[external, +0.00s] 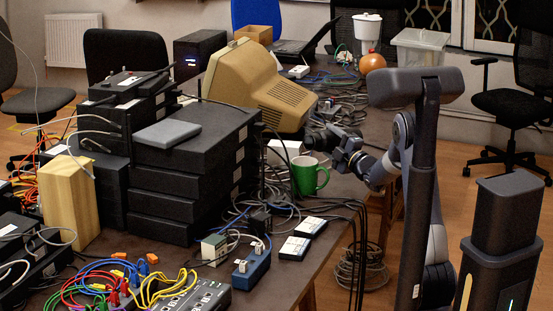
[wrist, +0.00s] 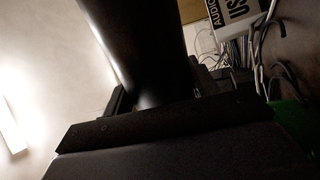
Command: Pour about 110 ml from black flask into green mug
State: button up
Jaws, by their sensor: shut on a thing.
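The green mug (external: 309,178) stands upright on the table near its right edge; its handle points right. A green patch at the right edge of the wrist view (wrist: 291,117) is likely part of it. My gripper (external: 336,146) is shut on the black flask (wrist: 138,45), which fills the upper middle of the wrist view. In the external view the flask is a small dark shape (external: 318,136) just above and behind the mug, and looks tipped well over toward the left. Its mouth and any liquid are hidden.
Stacked black boxes (external: 188,165) and an old beige monitor (external: 258,85) stand left of and behind the mug. Cables, small white-topped boxes (external: 295,247) and a blue box (external: 251,266) lie in front. An orange round object (external: 372,63) sits at the back.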

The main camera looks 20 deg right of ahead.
jog(key=shift+r+n+b, duration=0.1)
jog(key=shift+n+b, duration=0.3)
jog(key=shift+b, duration=0.15)
jog(key=shift+d, duration=0.3)
jog(key=shift+d, duration=0.1)
jog(key=shift+n+y+b, duration=0.3)
jog(key=shift+n+b, duration=0.3)
jog(key=shift+b, duration=0.35)
dwell(1.1)
jog(key=shift+r, duration=0.1)
